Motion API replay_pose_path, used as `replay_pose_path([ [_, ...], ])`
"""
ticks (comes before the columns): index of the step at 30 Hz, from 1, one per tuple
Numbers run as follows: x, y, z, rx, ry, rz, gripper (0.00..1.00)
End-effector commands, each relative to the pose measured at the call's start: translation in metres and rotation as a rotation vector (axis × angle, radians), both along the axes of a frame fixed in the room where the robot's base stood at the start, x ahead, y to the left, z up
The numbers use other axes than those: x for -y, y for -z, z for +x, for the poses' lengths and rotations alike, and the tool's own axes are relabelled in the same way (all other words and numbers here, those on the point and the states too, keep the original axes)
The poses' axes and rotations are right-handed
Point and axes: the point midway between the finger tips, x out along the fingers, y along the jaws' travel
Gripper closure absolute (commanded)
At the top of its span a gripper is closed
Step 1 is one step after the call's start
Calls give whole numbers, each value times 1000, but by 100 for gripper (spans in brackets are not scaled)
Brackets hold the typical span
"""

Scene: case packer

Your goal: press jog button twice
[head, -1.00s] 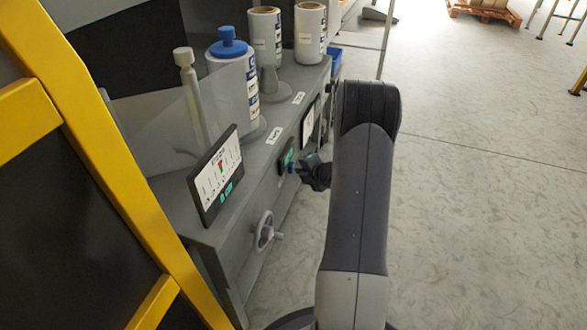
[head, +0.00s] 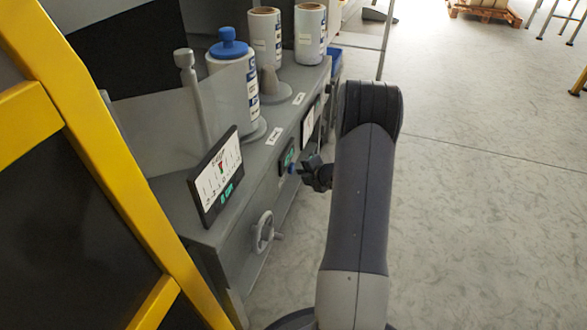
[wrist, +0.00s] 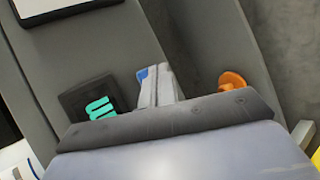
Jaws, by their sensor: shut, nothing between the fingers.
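A small blue button (head: 291,168) sits on the front face of the grey machine, beside a small dark display with green characters (head: 286,157). No label on the button can be read. My gripper (head: 304,170) is shut and empty, just right of the button, with a small gap seeming to lie between them in the head view. In the wrist view, the closed fingers (wrist: 158,86) point at the machine face, and part of the blue button (wrist: 142,73) shows at their left edge. The fingers hide the rest of it. The display (wrist: 92,100) is to their left.
An orange knob (wrist: 232,80) is right of the fingers in the wrist view. A handwheel (head: 264,232) and a tilted gauge panel (head: 216,177) are on the machine's near end. Film rolls (head: 264,38) stand on top. Open floor (head: 480,200) lies right.

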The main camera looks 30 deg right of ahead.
Motion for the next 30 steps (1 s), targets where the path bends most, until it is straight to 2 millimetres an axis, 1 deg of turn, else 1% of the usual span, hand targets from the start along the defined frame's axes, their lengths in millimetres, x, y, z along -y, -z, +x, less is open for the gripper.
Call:
replay_pose_path([
  [4,5,0,-5,-1,1,0,100],
  [14,6,0,-7,0,1,0,100],
  [27,34,-1,-37,-1,3,1,100],
  [30,37,-1,-41,-1,2,1,100],
])
